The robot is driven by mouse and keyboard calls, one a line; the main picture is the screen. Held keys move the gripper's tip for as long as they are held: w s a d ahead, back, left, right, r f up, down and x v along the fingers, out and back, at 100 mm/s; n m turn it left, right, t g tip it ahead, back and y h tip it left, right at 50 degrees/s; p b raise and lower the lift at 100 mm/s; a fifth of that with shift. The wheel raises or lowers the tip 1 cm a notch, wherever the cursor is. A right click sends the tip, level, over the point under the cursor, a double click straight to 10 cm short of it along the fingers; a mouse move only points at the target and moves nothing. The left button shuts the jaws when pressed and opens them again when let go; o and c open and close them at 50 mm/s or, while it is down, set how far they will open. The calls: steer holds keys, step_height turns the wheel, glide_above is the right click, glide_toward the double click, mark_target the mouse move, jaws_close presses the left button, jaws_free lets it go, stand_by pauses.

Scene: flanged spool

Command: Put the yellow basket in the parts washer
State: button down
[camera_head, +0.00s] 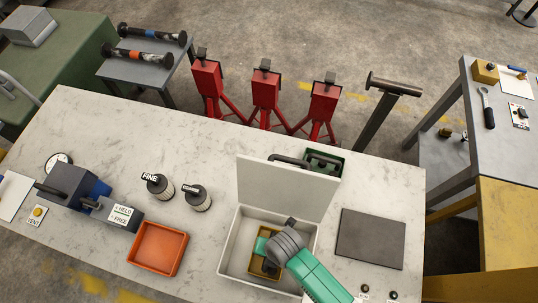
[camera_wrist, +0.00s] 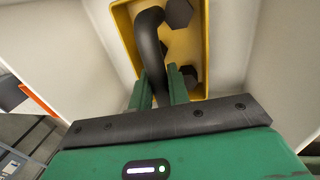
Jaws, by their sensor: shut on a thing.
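The yellow basket (camera_head: 257,268) is inside the white parts washer (camera_head: 226,243), whose lid (camera_head: 285,187) stands open at the back. In the wrist view the basket (camera_wrist: 205,70) has a black bent handle (camera_wrist: 148,45) and dark nuts or bolt heads (camera_wrist: 179,12) in it. My gripper (camera_wrist: 161,92) is shut on the basket's handle, its green fingers on either side of it. In the head view my wrist hides part of the basket. I cannot tell whether the basket touches the washer's floor.
An orange tray (camera_head: 157,249) is left of the washer. A dark mat (camera_head: 370,239) lies to the right, and a green container (camera_head: 323,163) stands behind the lid. Two canisters (camera_head: 160,187) and a blue-grey vise-like device (camera_head: 75,185) are further left.

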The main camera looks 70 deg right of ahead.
steer(key=c, duration=1.3)
jaws_free()
steer(key=shift+o, duration=0.2)
step_height(320, 180, up, 8)
steer(key=s, duration=0.1)
steer(key=shift+s+f+p, duration=0.15)
steer(key=shift+s+p, duration=0.1)
steer(key=shift+p, duration=0.15)
